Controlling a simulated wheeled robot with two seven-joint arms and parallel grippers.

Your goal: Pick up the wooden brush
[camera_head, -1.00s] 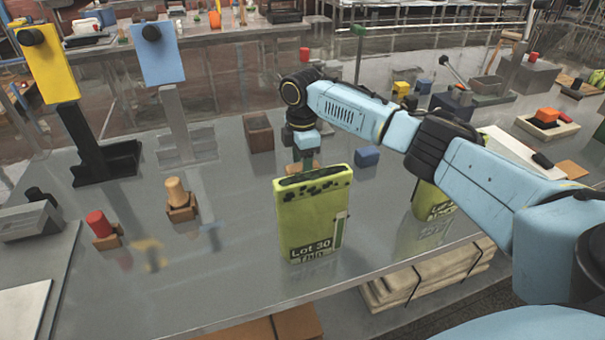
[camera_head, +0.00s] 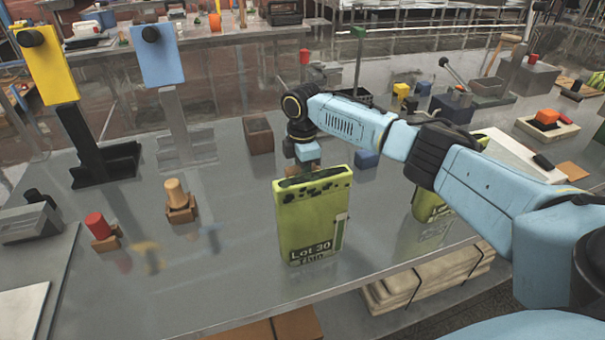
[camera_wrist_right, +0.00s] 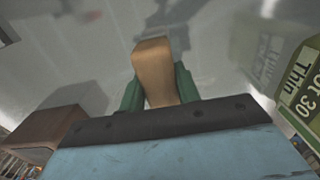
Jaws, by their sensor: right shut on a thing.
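The wooden brush (camera_wrist_right: 155,68) shows in the right wrist view as a tan wooden block-like piece between two green fingers. My right gripper (camera_wrist_right: 157,90) is shut on it, with a finger against each side. In the head view my right gripper reaches down behind the yellow-green Lot 30 container, which hides its fingertips and most of the brush. Whether the brush touches the table cannot be told. My left gripper is not in view.
The Lot 30 container (camera_head: 312,215) stands just in front of my right gripper. A brown block (camera_head: 258,134) stands to its left and a blue block (camera_head: 367,158) to its right. A second yellow-green container (camera_head: 428,205) stands under my forearm.

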